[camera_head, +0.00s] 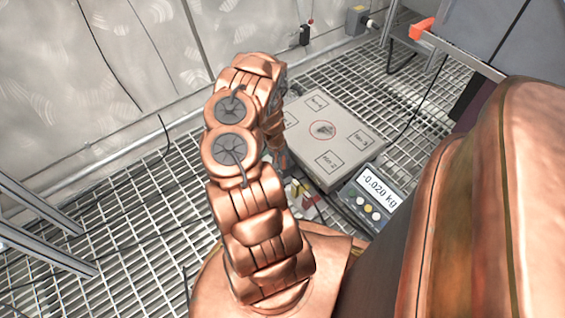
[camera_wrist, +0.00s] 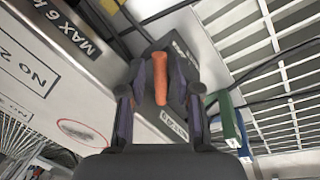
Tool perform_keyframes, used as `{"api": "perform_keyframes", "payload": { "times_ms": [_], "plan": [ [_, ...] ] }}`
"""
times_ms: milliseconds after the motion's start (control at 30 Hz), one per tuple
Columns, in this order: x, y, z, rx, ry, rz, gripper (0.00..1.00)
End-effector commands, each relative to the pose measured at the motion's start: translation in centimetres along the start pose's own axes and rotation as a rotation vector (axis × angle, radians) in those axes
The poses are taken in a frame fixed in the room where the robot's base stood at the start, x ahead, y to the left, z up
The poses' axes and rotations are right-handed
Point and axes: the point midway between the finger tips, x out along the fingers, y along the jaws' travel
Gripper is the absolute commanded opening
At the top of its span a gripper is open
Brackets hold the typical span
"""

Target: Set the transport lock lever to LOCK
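The orange lever (camera_wrist: 160,78) stands on a dark box beside the scale in the wrist view. My gripper (camera_wrist: 161,75) is open, with its two dark fingers on either side of the lever. Narrow gaps seem to show between lever and fingers; firm contact cannot be made out. Small lettering (camera_wrist: 174,124) near the lever's lower end is unreadable. In the head view my copper arm hides the lever and most of my gripper. The scale platform (camera_head: 335,110) lies beyond my arm, and its display (camera_head: 378,188) reads -0.020 kg. The platform also shows in the wrist view (camera_wrist: 95,95).
Green (camera_wrist: 222,115) and blue (camera_wrist: 243,135) pieces stand just right of my gripper. A black cable (camera_head: 408,120) runs right of the scale. A box with a red knob (camera_head: 310,22) is on the back wall. Open grating (camera_head: 130,225) lies left.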

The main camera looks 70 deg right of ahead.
Motion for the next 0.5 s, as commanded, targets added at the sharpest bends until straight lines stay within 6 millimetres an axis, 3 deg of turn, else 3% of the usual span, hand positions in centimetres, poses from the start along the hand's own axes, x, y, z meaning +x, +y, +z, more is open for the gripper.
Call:
{"api": "perform_keyframes", "payload": {
  "times_ms": [267,500],
  "plan": [
    [0.00,-0.01,0.01,0.000,0.000,0.000,0.00],
    [-0.01,-0.02,0.00,0.000,0.000,0.000,0.00]
  ]
}}
